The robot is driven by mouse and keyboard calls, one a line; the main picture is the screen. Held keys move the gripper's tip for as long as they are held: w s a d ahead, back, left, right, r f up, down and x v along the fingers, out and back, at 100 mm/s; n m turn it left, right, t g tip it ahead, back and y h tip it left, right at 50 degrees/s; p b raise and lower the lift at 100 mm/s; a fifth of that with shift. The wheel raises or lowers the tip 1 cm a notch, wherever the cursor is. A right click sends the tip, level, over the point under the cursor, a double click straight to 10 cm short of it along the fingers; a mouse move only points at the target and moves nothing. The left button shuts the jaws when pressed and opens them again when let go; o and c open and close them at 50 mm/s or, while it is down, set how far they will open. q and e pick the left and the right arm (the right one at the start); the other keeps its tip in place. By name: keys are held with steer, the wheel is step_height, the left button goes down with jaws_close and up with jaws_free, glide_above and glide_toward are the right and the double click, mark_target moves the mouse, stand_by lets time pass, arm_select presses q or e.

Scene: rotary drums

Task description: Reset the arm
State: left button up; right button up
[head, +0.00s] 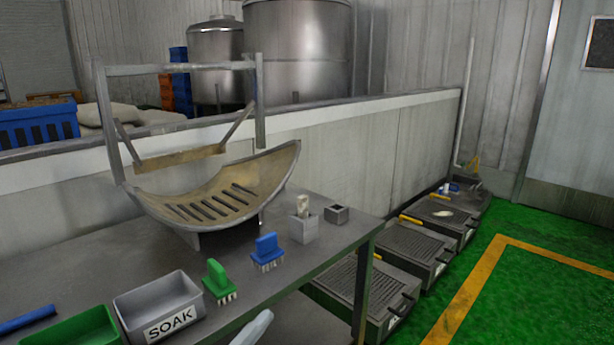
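Neither of my grippers can be made out in the head view. A pale grey rounded piece shows at the bottom edge, left of centre; it may be part of one of my arms, but no fingers show on it. A metal worktable (325,267) stands in front of me. On it is a curved, slotted drum section (220,192) in a metal frame. A green brush (217,281) and a blue brush (267,252) stand bristles down near the front edge.
A grey SOAK bin (160,305), a green bin (72,330) and a blue bar (27,319) are at the table's left. Small grey holders (303,229) stand farther right. Several crates (418,250) line the low wall. Green floor at right is clear.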

arm_select(q)
steer(key=s+a+f+n+g+y, duration=0.2)
steer(key=s+a+f+n+y, duration=0.2)
steer(key=f, duration=0.3)
steer(key=s+a+f+n+g+y+p, duration=0.1)
steer(key=s+a+f+n+g+y, duration=0.1)
steer(key=s+a+f+n+y, duration=0.2)
steer(key=s+a+f+n+g+y, duration=0.2)
steer(key=s+a+f+n+y, duration=0.2)
steer(key=s+a+f+n, duration=0.3)
step_height(320, 180, down, 5)
steer(key=shift+s+a+f+n+p, duration=0.1)
steer(key=shift+s+a+n+p, duration=0.25)
steer(key=shift+a+n, duration=0.55)
steer(key=shift+d, duration=0.25)
steer(key=shift+c, duration=0.3)
